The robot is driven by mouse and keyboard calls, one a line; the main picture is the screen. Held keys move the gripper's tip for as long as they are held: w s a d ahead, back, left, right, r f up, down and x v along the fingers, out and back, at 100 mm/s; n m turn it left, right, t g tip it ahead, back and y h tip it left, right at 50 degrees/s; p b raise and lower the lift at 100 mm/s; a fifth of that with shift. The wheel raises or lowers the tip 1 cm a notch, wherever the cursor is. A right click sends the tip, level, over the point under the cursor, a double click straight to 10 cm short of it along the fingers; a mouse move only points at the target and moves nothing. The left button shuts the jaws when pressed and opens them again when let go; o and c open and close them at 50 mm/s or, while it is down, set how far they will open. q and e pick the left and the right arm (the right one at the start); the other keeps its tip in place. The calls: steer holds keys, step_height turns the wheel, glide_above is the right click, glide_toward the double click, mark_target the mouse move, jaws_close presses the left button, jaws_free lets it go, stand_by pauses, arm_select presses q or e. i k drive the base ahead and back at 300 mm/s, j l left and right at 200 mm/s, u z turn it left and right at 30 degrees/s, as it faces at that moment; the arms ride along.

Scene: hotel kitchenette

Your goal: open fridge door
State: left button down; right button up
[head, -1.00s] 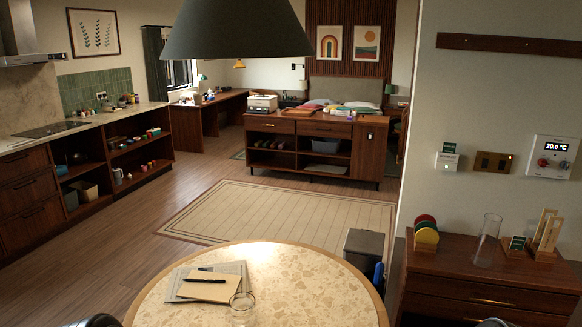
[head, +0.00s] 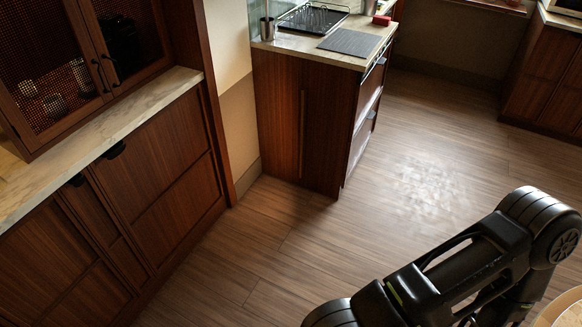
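No fridge can be picked out for certain in the head view. A dark wood front (head: 280,125) with a slim vertical bar (head: 302,135) stands at the end of the counter unit in the upper middle. It looks closed, and I cannot tell whether it is the fridge door. Dark wood lower fronts (head: 160,205) with black pulls (head: 115,150) are on the left, all closed. My black arm links cross the lower right, but neither gripper shows, so their fingers cannot be seen.
A marble counter (head: 95,150) runs along the left, under a cabinet with mesh-panelled doors (head: 60,75). The counter unit's top (head: 290,43) holds a dish rack (head: 312,15) and a grey mat (head: 350,41). Wood floor (head: 400,175) is open in the middle. A round table edge (head: 560,310) shows at lower right.

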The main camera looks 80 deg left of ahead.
mark_target(162, 179)
steer(key=u, duration=3.8)
